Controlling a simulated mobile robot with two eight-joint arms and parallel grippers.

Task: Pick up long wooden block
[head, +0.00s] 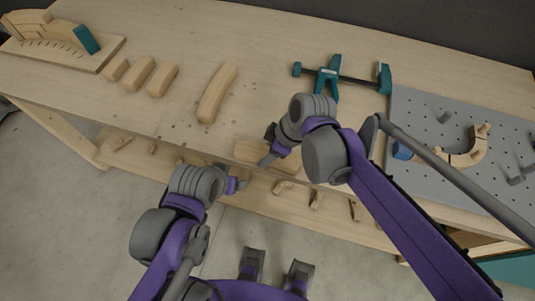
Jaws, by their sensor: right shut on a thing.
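A light wooden block (247,151) is at the front edge of the workbench. My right gripper (268,157) is shut on it and hides part of it. I cannot tell whether the block touches the bench top. A longer, slightly curved wooden block (217,93) lies free on the bench, up and left of my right gripper. My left gripper (240,185) is low in front of the bench edge, apart from the blocks. Its fingers are too small and dark to tell whether they are open.
Several short wooden blocks (136,73) lie left on the bench (265,50), beside a wooden form (100,57) with curved pieces and a teal block. A teal clamp (328,75) lies at the back. A grey pegboard (420,112) with a curved wooden piece (468,150) is at right.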

